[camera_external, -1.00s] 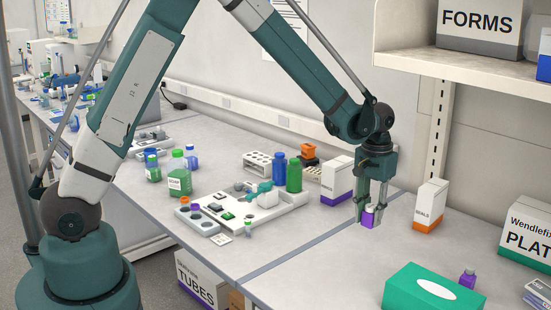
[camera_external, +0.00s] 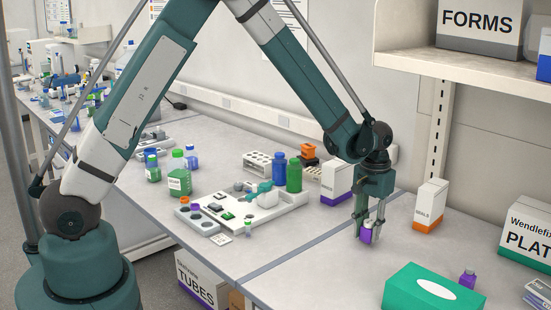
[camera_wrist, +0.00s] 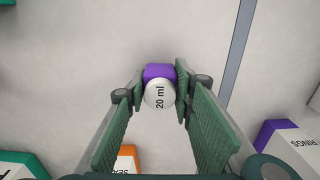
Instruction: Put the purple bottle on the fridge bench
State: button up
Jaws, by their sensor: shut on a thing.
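My gripper (camera_external: 368,232) is shut on a small purple bottle (camera_external: 366,236) with a pale cap. It holds the bottle upright at the pale bench (camera_external: 325,260), between the white-and-purple box and the green tissue box. I cannot tell whether the bottle's base touches the bench. In the wrist view the bottle (camera_wrist: 160,72) sits between the two green fingers (camera_wrist: 160,88), its white cap reading "20 ml". A second small purple bottle (camera_external: 467,280) stands on the bench behind the green box. No fridge is visible.
The green tissue box (camera_external: 425,292) is to the front right, and a white-and-orange box (camera_external: 430,206) is to the right. A white-and-purple box (camera_external: 337,182) stands behind left. A bench seam (camera_external: 290,263) runs to the left. The bench around the held bottle is clear.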

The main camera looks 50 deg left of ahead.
aim_at(369, 221)
jog(key=shift+f, duration=0.55)
jog(key=shift+f, duration=0.15)
jog(key=o, duration=0.9)
jog(key=shift+r, duration=6.2)
